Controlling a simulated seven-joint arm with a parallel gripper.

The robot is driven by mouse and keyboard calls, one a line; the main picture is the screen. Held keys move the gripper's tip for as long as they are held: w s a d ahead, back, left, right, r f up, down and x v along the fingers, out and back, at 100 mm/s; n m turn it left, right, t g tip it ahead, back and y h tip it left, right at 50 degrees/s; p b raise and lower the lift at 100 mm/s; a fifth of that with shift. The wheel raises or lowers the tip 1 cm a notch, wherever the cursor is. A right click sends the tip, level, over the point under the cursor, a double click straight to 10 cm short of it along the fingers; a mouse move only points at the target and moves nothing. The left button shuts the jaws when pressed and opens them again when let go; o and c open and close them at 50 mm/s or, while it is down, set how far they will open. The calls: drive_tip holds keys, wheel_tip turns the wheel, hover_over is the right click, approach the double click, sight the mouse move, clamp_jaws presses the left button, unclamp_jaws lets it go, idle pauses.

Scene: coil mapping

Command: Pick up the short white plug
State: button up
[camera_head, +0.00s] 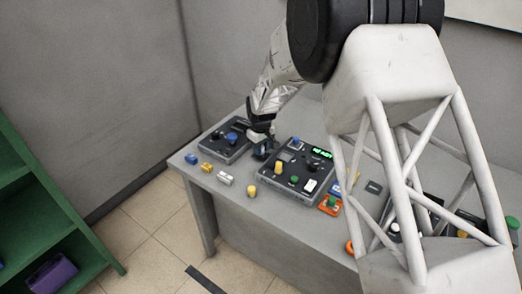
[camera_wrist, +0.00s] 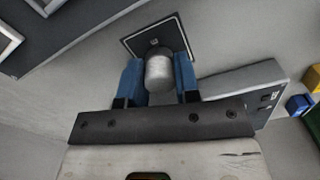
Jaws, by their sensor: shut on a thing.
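My gripper (camera_wrist: 158,84) has its two blue fingers on either side of a short whitish-grey cylindrical plug (camera_wrist: 159,70) and is shut on it. Only the plug's rounded end and side show between the fingers. Behind it is a dark square pad (camera_wrist: 172,33) with a pale outline and a small mark; I cannot tell whether the plug touches it. In the head view my gripper (camera_head: 262,152) is low over the table, between two dark control boxes, and the held plug cannot be made out.
The left control box (camera_head: 224,142) and the larger box with a green display (camera_head: 297,172) flank my gripper closely. Blue (camera_head: 192,159), yellow (camera_head: 206,167) and whitish (camera_head: 224,178) pieces lie near the table's front left edge. A green shelf (camera_head: 50,215) stands at left.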

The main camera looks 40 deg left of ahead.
drive_tip(key=shift+r, duration=4.4)
drive_tip(key=shift+d, duration=0.1)
approach(285, 157)
drive_tip(key=shift+w, duration=0.1)
drive_tip(key=shift+f, duration=0.2)
drive_tip(key=shift+f, duration=2.65)
drive_tip(key=shift+f, duration=0.55)
